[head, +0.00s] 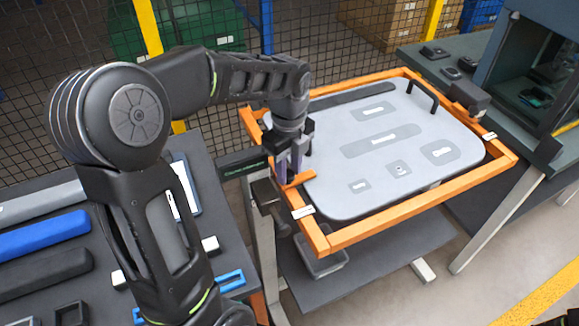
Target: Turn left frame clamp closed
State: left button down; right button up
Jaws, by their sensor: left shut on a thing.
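The left frame clamp (268,193) is a dark block at the left side of the orange frame (420,214), with an orange lever (299,179) on it. My left gripper (286,172) points down over the clamp and is shut on the orange lever. Its fingers partly hide the lever, which lies across the frame's left rail toward the grey door panel (330,190). A similar dark right clamp (468,96) sits at the frame's right side.
A left bench (70,293) holds blue and black bars and small parts. A grey-green machine (535,60) stands on a table at the right. A mesh fence with yellow posts (148,28) runs behind.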

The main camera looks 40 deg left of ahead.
aim_at(289, 174)
pick_arm(q)
jog(key=shift+m, duration=0.5)
jog(key=c, duration=1)
grip_release()
jog(key=shift+c, duration=0.2)
jog(key=shift+r, duration=0.1)
notch_tip(289, 174, up, 8)
jog(key=shift+f+b, duration=0.15)
jog(key=shift+b, duration=0.25)
